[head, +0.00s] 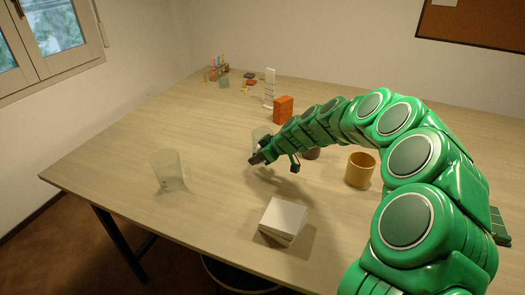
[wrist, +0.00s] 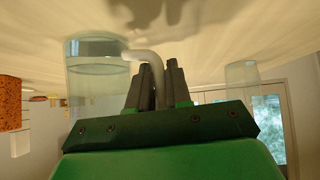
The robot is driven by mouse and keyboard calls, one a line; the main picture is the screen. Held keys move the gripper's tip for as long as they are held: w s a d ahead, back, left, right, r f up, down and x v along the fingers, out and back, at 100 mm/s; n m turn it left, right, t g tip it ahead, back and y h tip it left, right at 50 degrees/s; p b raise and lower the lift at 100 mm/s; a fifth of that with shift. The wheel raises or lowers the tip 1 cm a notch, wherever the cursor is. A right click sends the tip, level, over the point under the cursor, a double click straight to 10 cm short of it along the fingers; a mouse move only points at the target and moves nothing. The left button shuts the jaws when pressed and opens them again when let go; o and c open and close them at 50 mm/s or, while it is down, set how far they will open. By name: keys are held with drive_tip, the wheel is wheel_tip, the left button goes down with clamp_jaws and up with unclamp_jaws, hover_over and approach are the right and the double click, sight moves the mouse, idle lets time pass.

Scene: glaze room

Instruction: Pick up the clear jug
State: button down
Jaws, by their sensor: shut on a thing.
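The clear jug (head: 258,134) stands partly hidden behind the end of my arm in the head view. In the wrist view, where the tabletop is at the top, the jug (wrist: 90,92) is a see-through cylinder left of my fingers, with a pale curved handle (wrist: 146,58). My gripper (head: 257,158) is at the jug's near side. Its dark fingers (wrist: 160,80) are shut on the handle. I cannot tell whether the jug's base touches the table.
Another clear vessel (head: 168,171) stands at the left on the table (head: 120,160). A white block-like stack (head: 284,219) is in front. A yellow cup (head: 360,170) is right of my gripper. An orange block (head: 283,109) and a white rack (head: 269,88) stand behind.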

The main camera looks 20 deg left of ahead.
sight(258, 149)
drive_tip(key=shift+r, duration=0.2)
idle(0.4)
drive_tip(key=shift+r, duration=1.55)
drive_tip(key=s+d+r, duration=0.7)
drive_tip(key=s+r, duration=0.2)
drive_tip(key=s, duration=0.2)
drive_tip(key=shift+s+d+r, duration=0.15)
drive_tip(key=shift+d+r, duration=0.1)
drive_tip(key=shift+d, duration=0.15)
